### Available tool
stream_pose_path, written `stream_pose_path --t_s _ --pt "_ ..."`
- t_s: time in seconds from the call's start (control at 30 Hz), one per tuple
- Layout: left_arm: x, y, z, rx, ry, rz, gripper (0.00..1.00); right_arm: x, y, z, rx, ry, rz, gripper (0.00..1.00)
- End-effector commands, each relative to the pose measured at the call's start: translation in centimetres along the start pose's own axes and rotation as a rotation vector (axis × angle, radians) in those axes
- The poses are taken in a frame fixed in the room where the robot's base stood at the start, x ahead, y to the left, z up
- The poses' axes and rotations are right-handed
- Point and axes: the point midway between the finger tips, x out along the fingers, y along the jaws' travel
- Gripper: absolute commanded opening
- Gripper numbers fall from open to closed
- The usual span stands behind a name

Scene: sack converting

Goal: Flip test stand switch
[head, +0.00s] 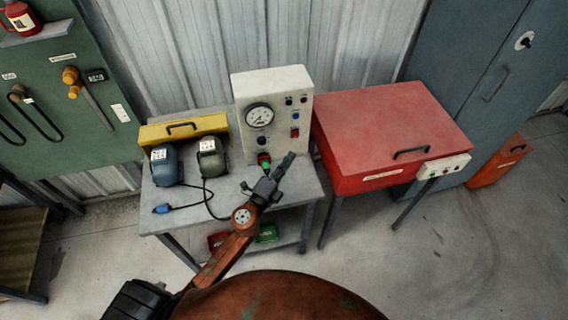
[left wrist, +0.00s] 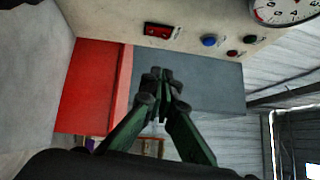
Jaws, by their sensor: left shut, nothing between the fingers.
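The test stand (head: 275,85) is a cream-white box standing on the grey table, with a round dial gauge (head: 260,116) on its front. A red rocker switch (head: 295,132) sits low at the right of the front, below a blue button (head: 295,116). In the left wrist view the panel is turned on its side, and the red switch (left wrist: 158,30) shows near the top. My left gripper (head: 288,160) is shut and empty, in front of and below the panel. Its fingertips (left wrist: 164,75) appear apart from the switch. The switch's position is too small to tell. My right gripper is out of view.
A red chest (head: 390,115) stands just right of the stand. A yellow case (head: 182,129), two small dark devices (head: 166,165) and a cable with a blue plug (head: 161,209) are on the table's left. A grey cabinet (head: 470,75) stands behind right.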

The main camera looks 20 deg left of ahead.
Motion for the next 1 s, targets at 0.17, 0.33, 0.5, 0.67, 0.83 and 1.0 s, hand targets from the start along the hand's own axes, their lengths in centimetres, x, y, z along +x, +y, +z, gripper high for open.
stream_pose_path --t_s 0.17,0.33,0.5,0.67,0.83,1.0 --pt "3.9 -0.2 0.1 0.001 -0.001 -0.002 0.00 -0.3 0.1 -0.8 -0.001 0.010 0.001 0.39" --pt "6.0 0.0 1.5 0.003 -0.002 0.000 0.00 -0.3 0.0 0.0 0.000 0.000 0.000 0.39" --pt "7.1 0.1 2.6 0.002 -0.002 0.000 0.00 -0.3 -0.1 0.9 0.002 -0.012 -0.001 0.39" --pt "7.3 0.1 2.9 0.001 -0.002 0.001 0.00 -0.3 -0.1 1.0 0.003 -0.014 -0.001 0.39" --pt "7.3 0.1 3.0 0.000 -0.002 0.001 0.00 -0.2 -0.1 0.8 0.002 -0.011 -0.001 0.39" --pt "7.2 -0.1 3.2 -0.002 -0.006 0.004 0.00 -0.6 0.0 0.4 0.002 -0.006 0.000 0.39"
